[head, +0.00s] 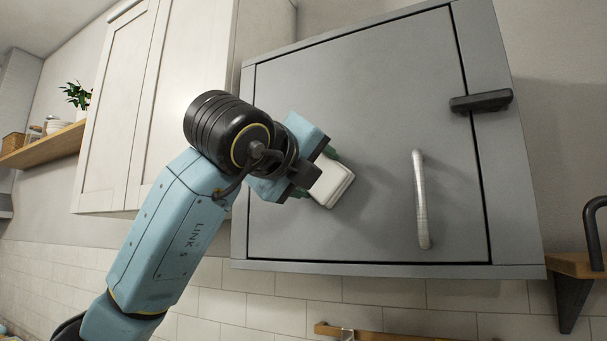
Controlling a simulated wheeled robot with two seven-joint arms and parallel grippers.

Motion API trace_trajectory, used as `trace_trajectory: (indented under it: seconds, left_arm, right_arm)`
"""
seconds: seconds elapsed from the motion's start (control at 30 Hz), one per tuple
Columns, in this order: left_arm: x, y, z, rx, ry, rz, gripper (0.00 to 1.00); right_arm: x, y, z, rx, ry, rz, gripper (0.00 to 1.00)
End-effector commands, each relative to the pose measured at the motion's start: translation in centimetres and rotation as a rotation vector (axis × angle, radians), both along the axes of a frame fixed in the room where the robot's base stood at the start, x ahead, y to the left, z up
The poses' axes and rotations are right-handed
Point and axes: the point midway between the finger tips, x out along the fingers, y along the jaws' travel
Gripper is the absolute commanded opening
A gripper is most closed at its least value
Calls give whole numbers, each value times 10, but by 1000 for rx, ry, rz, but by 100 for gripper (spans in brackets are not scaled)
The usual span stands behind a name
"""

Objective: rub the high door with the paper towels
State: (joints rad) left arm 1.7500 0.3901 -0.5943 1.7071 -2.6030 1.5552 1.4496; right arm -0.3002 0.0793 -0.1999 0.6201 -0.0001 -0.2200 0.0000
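The high door (350,110) is a grey panel on a grey wall cabinet. It is closed, with a pale curved handle (421,200) at its right and a dark latch (481,101) at its upper right edge. My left gripper (316,174) is in front of the door's lower left part. Its fingers sit on both sides of the folded white paper towels (336,186) and grip them. The towels are at or very near the door's surface; I cannot tell whether they touch it. My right gripper is not in view.
A white cabinet (120,110) hangs to the left of the grey one. A wooden shelf (45,150) with a plant (76,95) is at the far left. A bracketed shelf (575,265) is at the lower right, and a wooden rail (375,334) runs below.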

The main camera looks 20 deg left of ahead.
Motion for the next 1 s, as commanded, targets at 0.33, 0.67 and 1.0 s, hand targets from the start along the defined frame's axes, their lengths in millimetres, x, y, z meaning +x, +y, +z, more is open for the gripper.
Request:
trace_trajectory:
  seconds: [0.33,0.67,1.0]
  left_arm:
    - [-3,-25,-1,2,0,-3,41]
    - [-5,-40,-1,1,1,-1,41]
    - [-2,-22,-1,-1,1,2,41]
  right_arm:
    - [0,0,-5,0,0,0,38]
    - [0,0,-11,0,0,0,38]
    - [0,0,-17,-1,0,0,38]
